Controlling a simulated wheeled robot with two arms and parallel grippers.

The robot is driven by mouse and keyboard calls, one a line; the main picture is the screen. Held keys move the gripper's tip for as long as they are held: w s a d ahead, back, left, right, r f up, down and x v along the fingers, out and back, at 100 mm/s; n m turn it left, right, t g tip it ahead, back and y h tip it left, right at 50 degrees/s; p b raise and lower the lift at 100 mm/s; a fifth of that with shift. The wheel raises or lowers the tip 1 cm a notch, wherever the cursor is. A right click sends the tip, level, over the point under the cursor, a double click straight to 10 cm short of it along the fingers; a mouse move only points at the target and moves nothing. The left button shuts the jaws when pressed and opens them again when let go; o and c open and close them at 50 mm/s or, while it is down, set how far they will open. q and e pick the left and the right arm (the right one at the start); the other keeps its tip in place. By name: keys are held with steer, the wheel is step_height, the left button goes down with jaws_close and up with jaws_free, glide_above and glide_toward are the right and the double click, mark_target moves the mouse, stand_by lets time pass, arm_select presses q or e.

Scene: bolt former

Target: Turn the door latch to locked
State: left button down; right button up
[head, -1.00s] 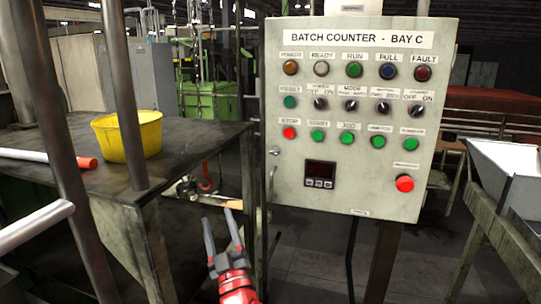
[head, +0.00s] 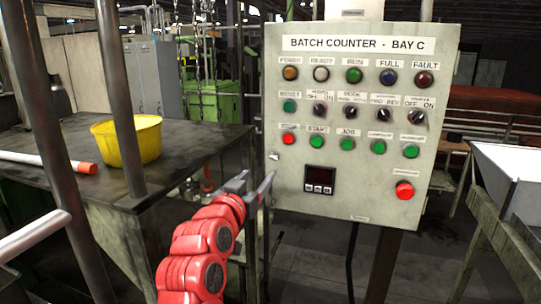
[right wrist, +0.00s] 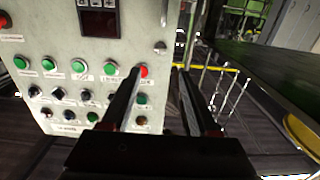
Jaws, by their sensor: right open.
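The grey control cabinet (head: 345,235), labelled "BATCH COUNTER - BAY C", has a small silver latch (head: 274,156) at its left edge. The latch also shows as a small metal piece in the right wrist view (right wrist: 160,47); which way it is turned is too small to tell. My right gripper (head: 254,182) is open and empty, just below and left of the latch, by the cabinet's left edge. In the right wrist view the two dark fingers (right wrist: 157,76) reach toward the cabinet's edge, apart from the latch. My left gripper is not in view.
Buttons and knobs cover the cabinet front, with a red stop button (head: 288,139) close to the latch. A dark table (head: 80,150) with a yellow bucket (head: 150,140) stands left. A metal hopper (head: 510,175) stands right.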

mark_target(273, 158)
steer(key=p+x, duration=0.3)
steer(key=x, duration=0.7)
steer(key=shift+w+r+p, duration=0.15)
steer(key=shift+w+p, duration=0.05)
steer(key=shift+p, duration=0.1)
steer(key=shift+w+d, duration=0.2)
steer(key=shift+w, duration=0.3)
jaws_close()
